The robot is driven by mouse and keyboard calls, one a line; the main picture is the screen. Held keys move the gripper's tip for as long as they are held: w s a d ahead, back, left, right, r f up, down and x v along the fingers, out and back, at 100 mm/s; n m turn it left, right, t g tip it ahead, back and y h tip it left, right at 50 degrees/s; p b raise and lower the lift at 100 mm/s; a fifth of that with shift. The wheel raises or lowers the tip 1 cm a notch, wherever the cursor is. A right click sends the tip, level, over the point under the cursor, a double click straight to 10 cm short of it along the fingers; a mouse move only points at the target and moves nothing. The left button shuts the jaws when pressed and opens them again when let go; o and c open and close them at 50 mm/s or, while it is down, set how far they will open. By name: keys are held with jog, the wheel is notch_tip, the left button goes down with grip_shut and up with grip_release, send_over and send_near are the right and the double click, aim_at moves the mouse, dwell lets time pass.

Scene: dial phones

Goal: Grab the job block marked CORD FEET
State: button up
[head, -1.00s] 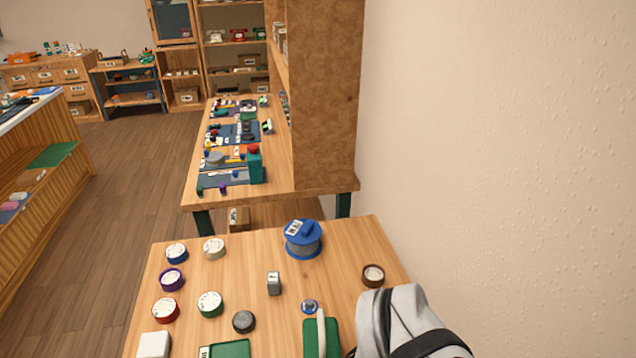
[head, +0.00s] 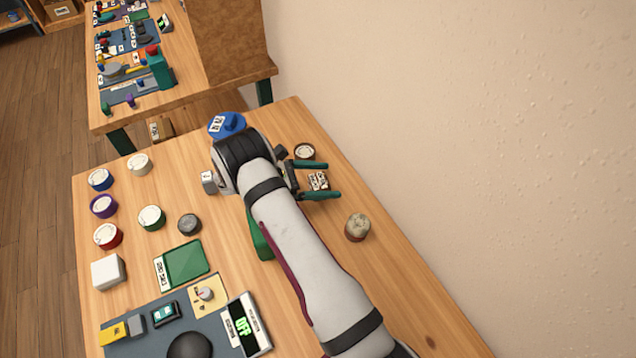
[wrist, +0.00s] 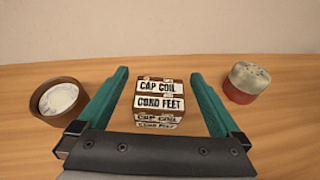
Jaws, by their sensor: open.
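The job block (wrist: 158,104) is a small brown block with white labels reading CAP COIL and CORD FEET. In the wrist view it sits on the wooden table, between the two teal fingers of my gripper (wrist: 160,95). The fingers are open, with a gap on each side of the block. In the head view my gripper (head: 318,180) reaches right from the arm, and the block (head: 319,181) shows between its fingers.
A brown round container (wrist: 60,99) stands left of the fingers, and a red and grey capped piece (wrist: 246,82) stands right. A blue spool (head: 226,123) is behind the arm. Several round dials, a green tray (head: 187,263) and a mat fill the left side. A wall borders the right.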

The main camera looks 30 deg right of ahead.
aim_at(334, 189)
jog(key=x, duration=0.3)
jog(key=shift+f, duration=0.35)
jog(key=c, duration=1.4)
